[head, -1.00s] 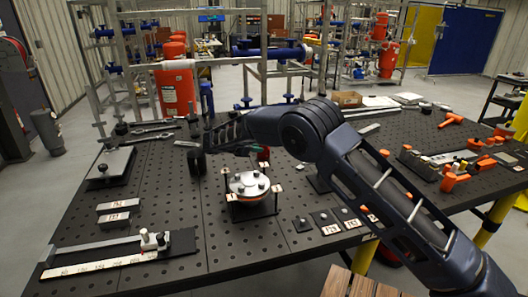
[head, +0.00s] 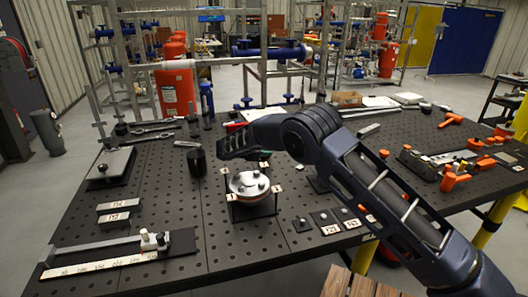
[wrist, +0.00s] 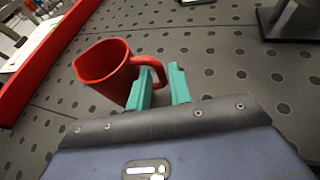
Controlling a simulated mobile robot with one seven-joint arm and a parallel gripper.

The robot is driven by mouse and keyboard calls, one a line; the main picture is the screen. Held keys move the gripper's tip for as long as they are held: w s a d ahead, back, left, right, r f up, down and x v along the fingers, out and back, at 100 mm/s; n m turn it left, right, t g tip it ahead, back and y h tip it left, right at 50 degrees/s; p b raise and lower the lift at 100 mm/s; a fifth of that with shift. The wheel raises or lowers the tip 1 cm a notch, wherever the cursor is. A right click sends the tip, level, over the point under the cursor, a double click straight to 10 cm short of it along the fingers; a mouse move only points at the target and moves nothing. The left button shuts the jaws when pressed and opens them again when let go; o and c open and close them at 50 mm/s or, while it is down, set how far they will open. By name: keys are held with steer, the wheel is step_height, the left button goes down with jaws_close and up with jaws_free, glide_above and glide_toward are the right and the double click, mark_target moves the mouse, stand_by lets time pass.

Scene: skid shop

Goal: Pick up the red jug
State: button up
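The red jug (wrist: 103,66) stands upright on the perforated dark table in the wrist view, its handle (wrist: 146,64) turned right toward my gripper. My gripper (wrist: 162,70) has two teal fingers with a gap between them. The left finger overlaps the handle in the picture. The handle's outer edge shows near the gap; I cannot tell whether the fingers touch it.
A red-edged tray (wrist: 48,58) lies left of the jug. In the head view a round metal fixture (head: 250,186) stands just in front of my arm, and a black cylinder (head: 197,162) stands left of it. Orange clamps (head: 455,170) lie at the right.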

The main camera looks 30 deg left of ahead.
steer(key=x, duration=0.2)
steer(key=shift+w+d+f, duration=0.15)
steer(key=shift+w, duration=0.1)
jaws_close()
